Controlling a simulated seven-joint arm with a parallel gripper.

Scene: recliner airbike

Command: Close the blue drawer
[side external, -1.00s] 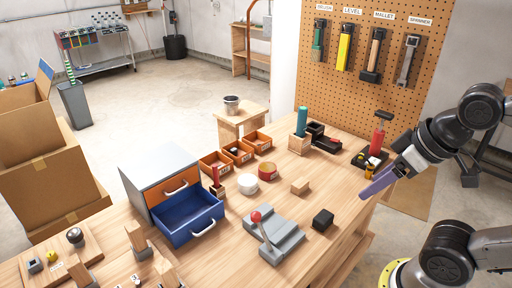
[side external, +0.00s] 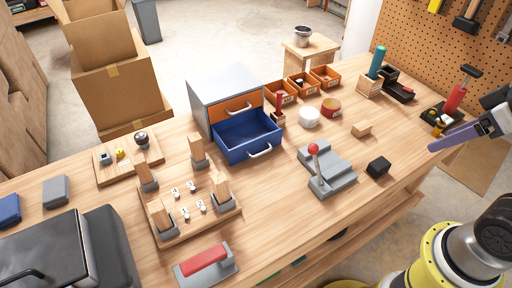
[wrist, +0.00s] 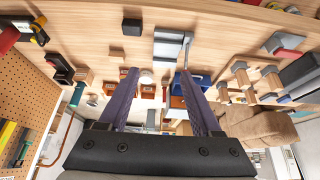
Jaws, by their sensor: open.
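The blue drawer (side external: 247,136) is pulled out of the lower part of a grey cabinet (side external: 226,83) on the workbench. It looks empty, and its pale handle (side external: 261,152) faces the front right. The orange drawer (side external: 236,106) above it is shut. My gripper (side external: 434,148) is at the right of the side view, well apart from the cabinet, with purple fingers. In the wrist view my gripper (wrist: 157,74) has its two fingers spread with nothing held between them. The blue drawer shows only partly there, beside the right finger.
A grey stepped block with a red-knobbed lever (side external: 325,167) stands right of the drawer, and a black block (side external: 378,167) lies farther right. A white round container (side external: 309,117) and orange bins (side external: 304,84) are behind. A wooden peg board (side external: 192,214) lies at the front left.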

